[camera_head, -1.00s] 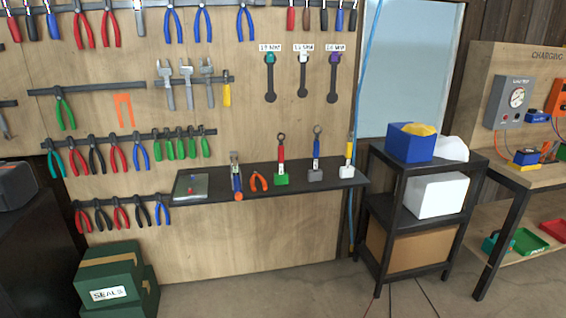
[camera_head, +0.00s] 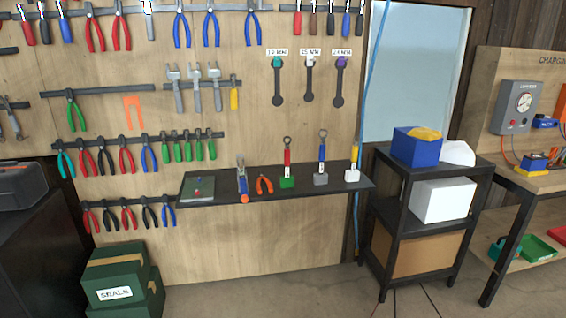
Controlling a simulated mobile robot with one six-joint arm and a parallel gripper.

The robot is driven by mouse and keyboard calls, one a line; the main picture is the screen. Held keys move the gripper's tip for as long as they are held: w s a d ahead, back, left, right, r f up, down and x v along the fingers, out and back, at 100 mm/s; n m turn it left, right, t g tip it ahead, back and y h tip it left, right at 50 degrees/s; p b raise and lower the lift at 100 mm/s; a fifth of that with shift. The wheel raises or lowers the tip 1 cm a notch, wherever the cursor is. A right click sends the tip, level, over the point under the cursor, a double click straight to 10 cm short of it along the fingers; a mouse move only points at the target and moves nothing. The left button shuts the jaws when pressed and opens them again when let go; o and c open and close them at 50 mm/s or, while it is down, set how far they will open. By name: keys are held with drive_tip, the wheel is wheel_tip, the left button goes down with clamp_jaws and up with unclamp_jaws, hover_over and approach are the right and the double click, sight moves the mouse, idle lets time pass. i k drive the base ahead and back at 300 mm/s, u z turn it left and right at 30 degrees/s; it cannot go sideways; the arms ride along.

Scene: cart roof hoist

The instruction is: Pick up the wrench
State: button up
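Three upright wrenches stand on the narrow black shelf (camera_head: 330,186) against the pegboard wall. One has a red handle (camera_head: 287,157) and sits in a green block (camera_head: 287,182). One has a blue handle (camera_head: 322,152) and sits in a grey block (camera_head: 321,179). One has a yellow handle (camera_head: 354,156) and sits in a white block (camera_head: 352,176). Above them, three dark wrench shapes with teal (camera_head: 277,82), white (camera_head: 309,80) and purple (camera_head: 340,80) tops are on the wall under small size labels. I cannot tell which wrench is meant. My gripper is not in view.
Orange-handled pliers (camera_head: 264,184), a blue-and-orange tool (camera_head: 242,180) and a flat tray (camera_head: 197,189) share the shelf. Green boxes (camera_head: 118,282) stand below left. A black rack (camera_head: 385,230) stands right of the shelf. Floor shows in front.

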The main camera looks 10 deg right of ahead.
sight(287, 150)
drive_tip(key=u, duration=1)
drive_tip(key=i, duration=1.15)
drive_tip(key=u, duration=0.15)
